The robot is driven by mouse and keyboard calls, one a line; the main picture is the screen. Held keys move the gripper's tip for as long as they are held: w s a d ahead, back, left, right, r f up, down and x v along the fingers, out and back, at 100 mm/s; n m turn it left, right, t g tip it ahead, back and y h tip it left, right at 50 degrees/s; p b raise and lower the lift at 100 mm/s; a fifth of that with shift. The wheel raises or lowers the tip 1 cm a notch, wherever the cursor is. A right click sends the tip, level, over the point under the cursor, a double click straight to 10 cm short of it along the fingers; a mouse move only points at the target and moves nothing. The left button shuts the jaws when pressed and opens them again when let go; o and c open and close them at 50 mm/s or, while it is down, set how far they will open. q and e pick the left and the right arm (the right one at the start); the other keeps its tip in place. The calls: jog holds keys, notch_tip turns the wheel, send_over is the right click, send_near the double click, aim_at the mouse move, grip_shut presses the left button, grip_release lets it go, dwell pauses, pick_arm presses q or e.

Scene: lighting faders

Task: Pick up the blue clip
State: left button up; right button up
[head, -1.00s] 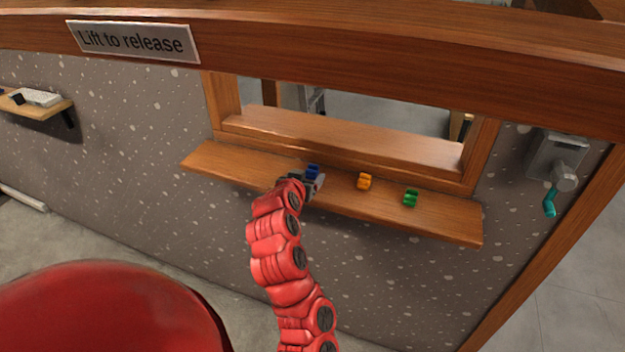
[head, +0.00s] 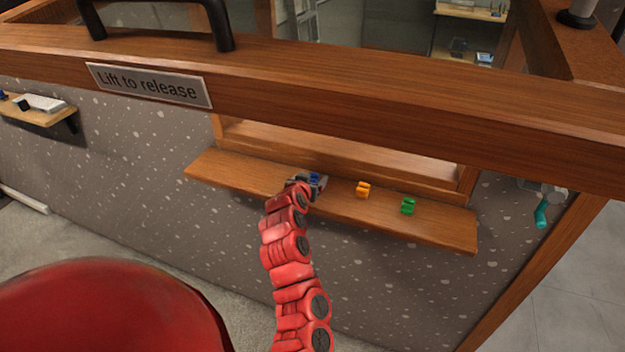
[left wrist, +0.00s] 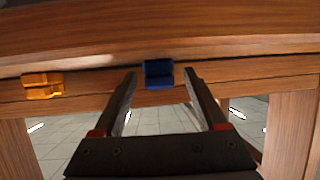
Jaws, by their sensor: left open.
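The blue clip (head: 314,177) sits on the wooden shelf (head: 237,172) below the window opening. In the left wrist view the blue clip (left wrist: 159,74) shows ahead of my left gripper (left wrist: 159,76), between the lines of its two fingers. My left gripper (head: 311,184) is open, right at the clip in the head view, and hides part of it. Whether the fingers reach around the clip or stop just short of it, I cannot tell. My right gripper is not in view.
An orange clip (head: 363,190) and a green clip (head: 408,206) sit on the shelf to the right; the orange clip (left wrist: 42,86) also shows in the left wrist view. A wooden beam with a "Lift to release" sign (head: 150,85) crosses above. A teal-handled crank (head: 541,214) is at the right.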

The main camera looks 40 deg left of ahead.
pick_arm(q)
jog(key=shift+c, duration=0.3)
grip_shut()
